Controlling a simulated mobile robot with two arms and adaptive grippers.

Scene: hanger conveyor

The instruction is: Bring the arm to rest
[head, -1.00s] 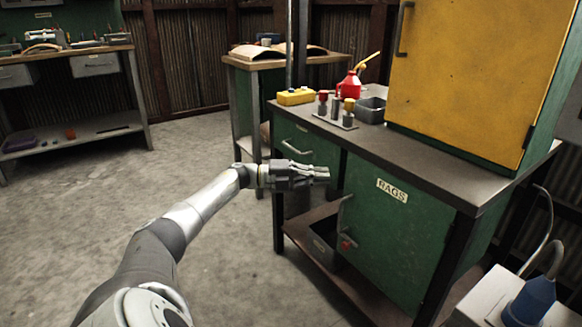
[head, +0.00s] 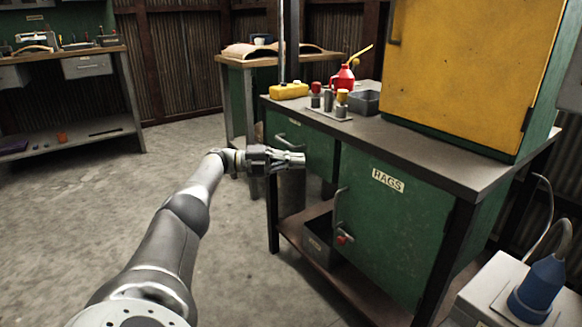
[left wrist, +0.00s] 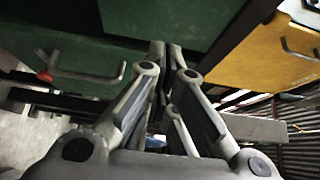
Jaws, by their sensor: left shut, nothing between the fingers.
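My left arm reaches in from the bottom left of the head view. Its gripper (head: 291,161) is shut and empty, held in the air in front of the green workbench, near the drawer and left of the RAGS door. In the left wrist view the fingers (left wrist: 165,60) are drawn together with nothing between them. The green RAGS door (head: 385,235) is closed, with its handle (head: 340,210) on the left side. My right gripper is not in view.
The bench top (head: 420,146) holds a red oil can (head: 343,78), a yellow box (head: 289,91), a grey bin (head: 364,102) and a yellow cabinet (head: 455,70). A white box with a blue funnel (head: 538,287) stands at the lower right. The concrete floor at left is clear.

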